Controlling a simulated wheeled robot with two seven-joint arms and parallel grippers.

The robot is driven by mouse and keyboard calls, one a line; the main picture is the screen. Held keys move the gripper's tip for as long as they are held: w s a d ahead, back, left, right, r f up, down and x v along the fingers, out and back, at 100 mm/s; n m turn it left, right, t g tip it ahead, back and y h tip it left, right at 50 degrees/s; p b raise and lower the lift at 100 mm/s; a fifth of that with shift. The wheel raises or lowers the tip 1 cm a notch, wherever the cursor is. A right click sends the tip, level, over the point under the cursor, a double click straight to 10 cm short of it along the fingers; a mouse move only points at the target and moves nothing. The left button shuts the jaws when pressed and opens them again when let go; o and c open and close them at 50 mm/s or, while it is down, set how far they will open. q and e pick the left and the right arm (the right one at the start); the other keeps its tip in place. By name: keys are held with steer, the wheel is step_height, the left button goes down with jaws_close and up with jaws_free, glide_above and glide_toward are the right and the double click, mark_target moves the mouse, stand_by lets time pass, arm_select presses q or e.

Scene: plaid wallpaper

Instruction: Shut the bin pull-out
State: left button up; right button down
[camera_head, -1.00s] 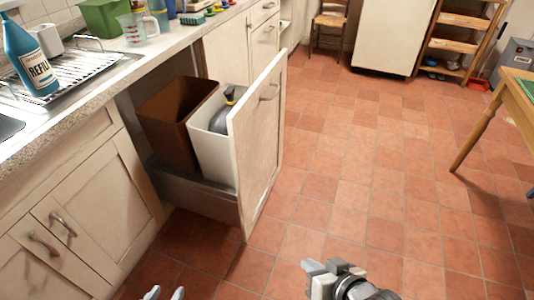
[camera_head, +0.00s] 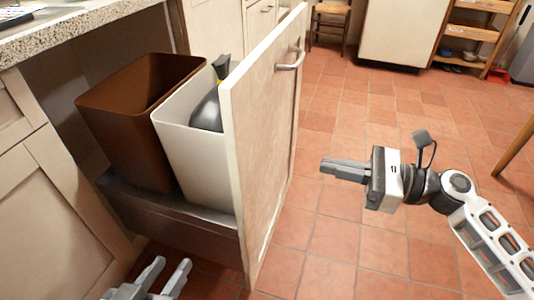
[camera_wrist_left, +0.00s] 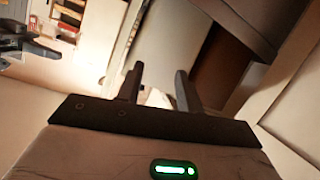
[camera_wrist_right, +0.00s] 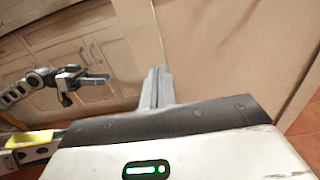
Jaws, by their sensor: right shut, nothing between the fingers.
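The bin pull-out stands open, its cream front panel (camera_head: 262,150) well out from the cabinet. A bar handle (camera_head: 290,60) is on the panel's outer face, near the top. Behind the panel, a brown bin (camera_head: 140,130) and a white bin (camera_head: 190,160) with a dark bag (camera_head: 208,110) sit on the grey drawer base (camera_head: 170,205). My right gripper (camera_head: 325,166) is shut and empty, to the right of the panel and apart from it, pointing towards its outer face. My left gripper (camera_head: 170,270) is open and empty, low at the near side of the pull-out.
The granite-edged counter (camera_head: 90,22) runs above the open cabinet at left. A closed cabinet door (camera_head: 50,200) is at the near left. A chair (camera_head: 330,20) and a shelf (camera_head: 470,35) stand at the back. The tiled floor right of the panel is clear.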

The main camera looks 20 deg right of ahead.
mark_target(253, 150)
steer(key=b+x, duration=0.1)
steer(key=x, duration=1.1)
steer(key=shift+a, duration=0.1)
